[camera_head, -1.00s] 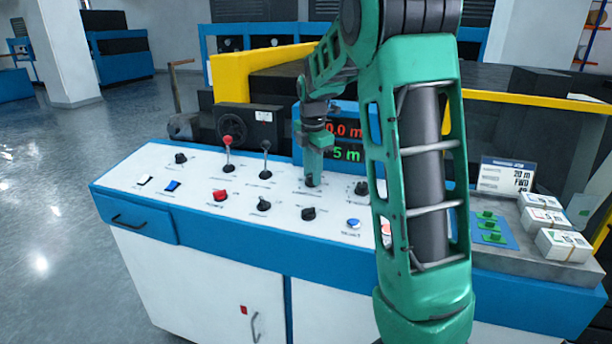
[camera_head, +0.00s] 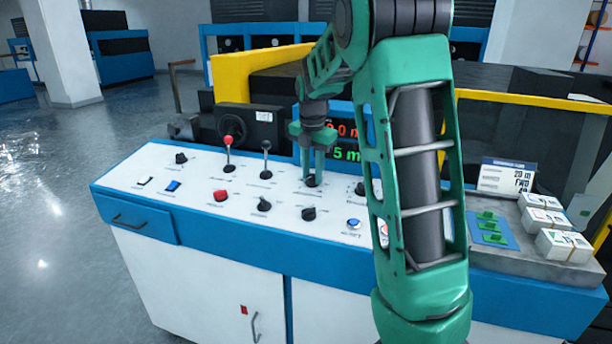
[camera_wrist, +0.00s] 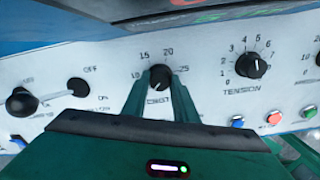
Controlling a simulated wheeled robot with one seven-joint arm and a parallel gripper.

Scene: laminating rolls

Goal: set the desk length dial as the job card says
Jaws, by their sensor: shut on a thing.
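The length dial is a small black knob (camera_wrist: 159,77) with marks 10, 15, 20 and 25 around it in the wrist view. My gripper (camera_wrist: 160,85) is shut on it, one green finger on each side. The pointer's exact reading is hard to tell. In the head view my gripper (camera_head: 313,172) reaches down onto the dial, which it mostly hides. The display (camera_head: 343,154) behind shows a green number ending in "5 m", partly hidden.
The tension dial (camera_wrist: 251,65) is right of the length dial. A black lever (camera_wrist: 22,102) is at the left, and coloured buttons (camera_wrist: 274,117) are at the lower right. White boxes (camera_head: 563,245) and green pieces (camera_head: 490,226) on a blue mat lie at the desk's right.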

